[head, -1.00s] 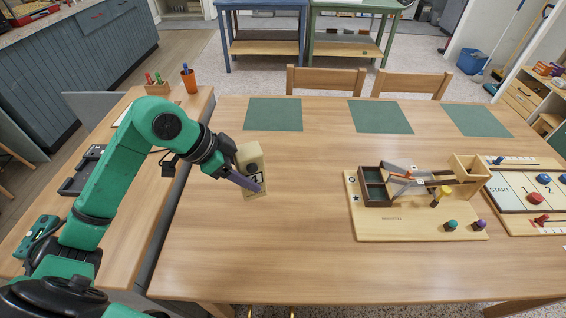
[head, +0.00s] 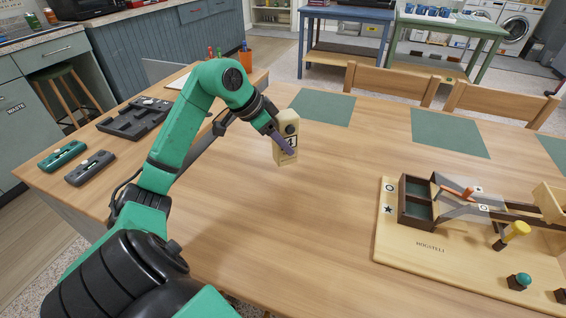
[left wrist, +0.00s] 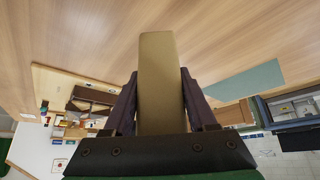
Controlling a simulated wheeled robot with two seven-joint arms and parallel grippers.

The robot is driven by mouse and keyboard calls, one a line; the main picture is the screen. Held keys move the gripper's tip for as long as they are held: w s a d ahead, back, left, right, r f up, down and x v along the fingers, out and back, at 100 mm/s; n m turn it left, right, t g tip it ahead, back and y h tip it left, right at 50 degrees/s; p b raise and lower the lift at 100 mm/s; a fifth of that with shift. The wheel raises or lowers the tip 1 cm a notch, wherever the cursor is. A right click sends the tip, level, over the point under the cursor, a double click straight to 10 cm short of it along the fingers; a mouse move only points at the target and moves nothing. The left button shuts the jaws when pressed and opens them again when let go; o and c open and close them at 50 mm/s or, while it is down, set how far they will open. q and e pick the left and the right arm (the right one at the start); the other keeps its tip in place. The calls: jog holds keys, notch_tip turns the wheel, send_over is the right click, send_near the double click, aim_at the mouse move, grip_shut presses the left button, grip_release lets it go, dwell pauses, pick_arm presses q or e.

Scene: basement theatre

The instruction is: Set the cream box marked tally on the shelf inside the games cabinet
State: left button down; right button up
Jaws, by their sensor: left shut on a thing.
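A cream box (head: 287,150) with a dark round spot and a dark mark on its face is held upright over the wooden table. The mark is partly covered by a finger, so I cannot read it fully. My left gripper (head: 284,143) is shut on the box. In the left wrist view the box (left wrist: 161,80) stands between the two dark fingers (left wrist: 160,105). I cannot tell whether its base touches the table. My right gripper is not in view. I cannot make out the games cabinet in the head view.
The table (head: 290,220) is clear around the box. A wooden marble-run board (head: 430,250) stands at the right. Green mats (head: 322,107) lie along the far side, with chairs (head: 390,82) behind.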

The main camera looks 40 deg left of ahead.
aim_at(281, 158)
pick_arm(q)
notch_tip(281, 158, down, 5)
jog(key=shift+f+b, duration=0.15)
jog(key=shift+b, duration=0.15)
jog(key=shift+f, duration=0.1)
jog(key=shift+c, duration=1)
grip_release()
